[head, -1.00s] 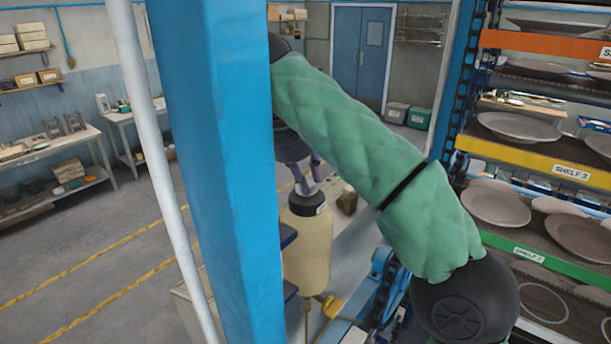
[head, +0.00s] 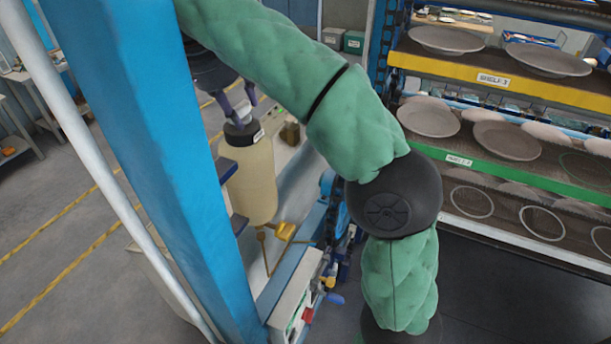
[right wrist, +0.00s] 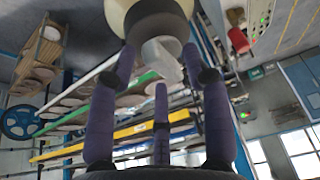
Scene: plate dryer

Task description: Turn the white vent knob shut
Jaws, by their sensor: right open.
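A cream bottle (head: 252,180) with a dark cap (head: 243,132) stands left of centre in the head view, with a small white patch on the cap's side. In the right wrist view the bottle (right wrist: 150,8) is at the top edge. A pale, blocky piece (right wrist: 162,58), which looks like the white vent knob, sticks out from its dark cap. My right gripper (head: 242,114) points down just above the cap. Its purple fingers are open around the pale piece in the right wrist view (right wrist: 160,70); I cannot tell whether they touch it. My left gripper is not in view.
A blue post (head: 150,150) and a white pole stand left of the bottle. A plate rack (head: 520,170) with several shelves fills the right side. A yellow fitting (head: 284,231) and blue machinery lie beside the bottle's base. Open floor shows at lower left.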

